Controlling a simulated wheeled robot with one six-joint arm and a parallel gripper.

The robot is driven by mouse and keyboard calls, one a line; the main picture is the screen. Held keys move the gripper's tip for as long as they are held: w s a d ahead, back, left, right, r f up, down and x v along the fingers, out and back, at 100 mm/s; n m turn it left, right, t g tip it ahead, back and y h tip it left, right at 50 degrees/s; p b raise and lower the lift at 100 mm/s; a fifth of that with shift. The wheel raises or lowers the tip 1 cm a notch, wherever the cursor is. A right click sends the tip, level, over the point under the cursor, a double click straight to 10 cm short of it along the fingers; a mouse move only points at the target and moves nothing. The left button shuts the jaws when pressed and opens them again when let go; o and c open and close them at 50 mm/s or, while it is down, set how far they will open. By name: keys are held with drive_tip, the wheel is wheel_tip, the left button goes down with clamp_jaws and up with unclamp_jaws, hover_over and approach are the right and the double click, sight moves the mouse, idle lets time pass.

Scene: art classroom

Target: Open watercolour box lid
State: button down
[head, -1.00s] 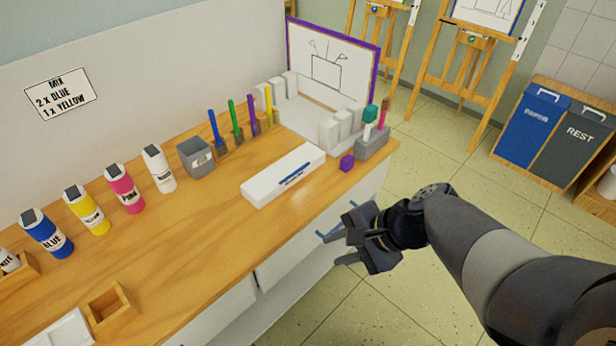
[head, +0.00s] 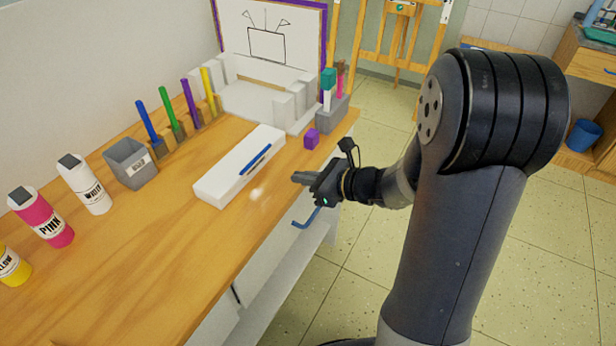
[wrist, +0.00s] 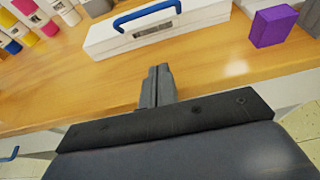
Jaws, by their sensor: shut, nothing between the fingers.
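The white watercolour box (head: 225,175) lies on the wooden counter with its lid down. A blue handle (head: 255,159) is on it, and it also shows in the wrist view (wrist: 147,14). My gripper (head: 297,178) is shut and empty, just to the right of the box near the counter's front edge. In the wrist view my closed fingers (wrist: 158,75) point toward the box's near side, with a gap of bare wood between them.
A purple block (head: 311,139) stands right of the box, before a grey holder (head: 331,115) with coloured items. A grey bin (head: 130,166), upright coloured tools and paint bottles (head: 84,184) stand behind and left. A blue drawer handle (head: 306,219) juts below the counter edge. The counter's front left is clear.

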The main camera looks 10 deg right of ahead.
sight(285, 184)
drive_tip(key=x, duration=0.5)
drive_tip(key=shift+a+f, duration=0.15)
drive_tip(key=shift+a, duration=0.05)
drive_tip(key=shift+w+a+r+p, duration=0.1)
drive_tip(key=shift+w+a+r, duration=0.25)
drive_tip(key=shift+r, duration=0.2)
drive_tip(key=shift+w+a+r+p, duration=0.15)
drive_tip(key=shift+w+a+r, duration=0.2)
drive_tip(key=shift+r, duration=0.2)
drive_tip(key=shift+w+a+r+p, duration=0.1)
drive_tip(key=shift+w+a+r, duration=0.15)
drive_tip(key=shift+a+r, duration=0.25)
drive_tip(key=shift+d, duration=0.1)
drive_tip(key=shift+r, duration=0.15)
drive_tip(key=shift+w+r+p, duration=0.1)
drive_tip(key=shift+r+p, duration=0.2)
drive_tip(key=shift+p, duration=0.8)
